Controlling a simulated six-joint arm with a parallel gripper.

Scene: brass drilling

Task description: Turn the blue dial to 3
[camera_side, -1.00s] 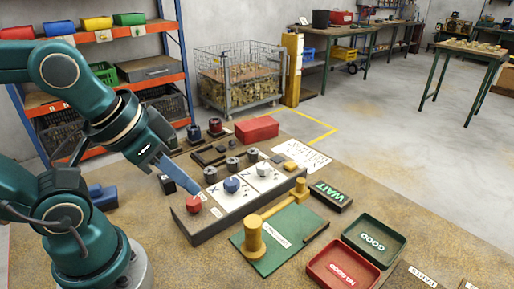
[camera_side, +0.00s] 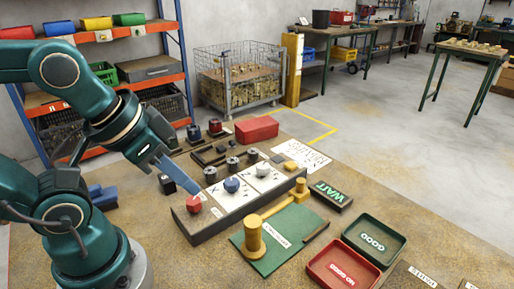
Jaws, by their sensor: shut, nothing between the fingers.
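The blue dial (camera_side: 232,185) sits on a white marked plate (camera_side: 226,200) on top of the long dark panel box (camera_side: 246,212). The figures around it are too small to read, so its setting cannot be told. My gripper (camera_side: 167,186) is shut and empty. It is above and to the left of the red knob (camera_side: 194,204), with a gap between it and the blue dial.
A light grey dial (camera_side: 263,170) stands on a second white plate to the right. A yellow gauge piece (camera_side: 254,235) stands on a green mat (camera_side: 283,245) in front. Red (camera_side: 343,268) and green (camera_side: 374,241) trays lie front right. Several small metal parts lie behind the panel.

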